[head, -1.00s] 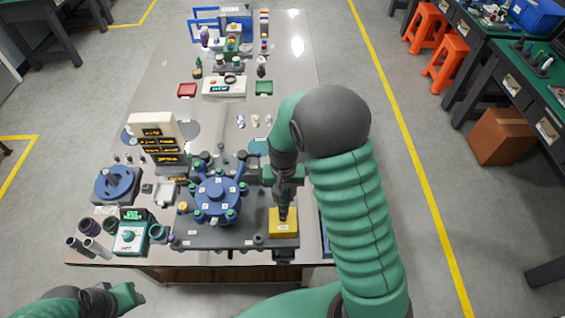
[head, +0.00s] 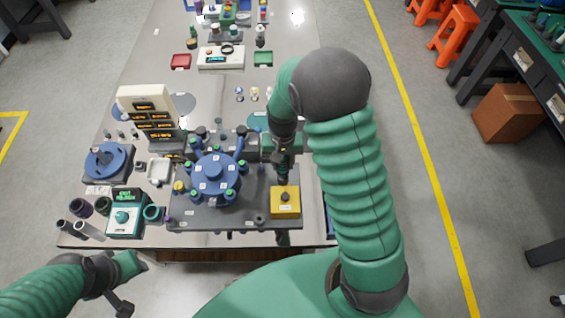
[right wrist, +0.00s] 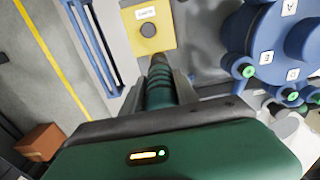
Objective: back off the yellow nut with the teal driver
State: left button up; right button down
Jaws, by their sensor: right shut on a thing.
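My right gripper (head: 283,150) is shut on the teal driver (right wrist: 160,88), which points away from the palm in the right wrist view. The driver's dark tip is near the yellow block (head: 285,205), whose round dark top feature (head: 285,196) shows; the block is also in the right wrist view (right wrist: 152,40). The yellow nut (head: 179,187) is at the left edge of the blue lobed flange (head: 214,174), well left of the driver. Other nuts there are green-topped. My left gripper (head: 126,280) is low at the left, away from everything; its finger opening is unclear.
The flange stands on a dark plate (head: 235,225) near the table's front edge. A beige display stand (head: 147,110), a teal-and-white meter (head: 124,215) and a blue round fixture (head: 107,162) stand to the left. Red and green trays are farther back. Table space right of my arm is narrow.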

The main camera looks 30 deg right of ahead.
pick_arm(q)
jog(key=shift+d, duration=0.45)
pick_arm(e)
jog(key=shift+s+d+f, duration=0.3)
jog(key=shift+s+f, duration=0.1)
jog(key=shift+s, duration=0.1)
jog(key=shift+a+f, duration=0.15)
jog(key=shift+r+t+h, duration=0.2)
jog(key=shift+t+h, duration=0.1)
jog(key=shift+t, duration=0.1)
pick_arm(q)
jog(key=shift+s+a+f, duration=0.15)
jog(key=shift+a+f, duration=0.05)
jog(key=shift+d, duration=0.1)
pick_arm(e)
jog(key=shift+w, duration=0.15)
jog(key=shift+f+t+b, duration=0.1)
jog(key=shift+t+b, duration=0.2)
jog(key=shift+b, duration=0.05)
pick_arm(q)
jog(key=shift+w+d+f, duration=0.2)
jog(key=shift+w, duration=0.05)
pick_arm(e)
jog(key=shift+w+d, duration=0.2)
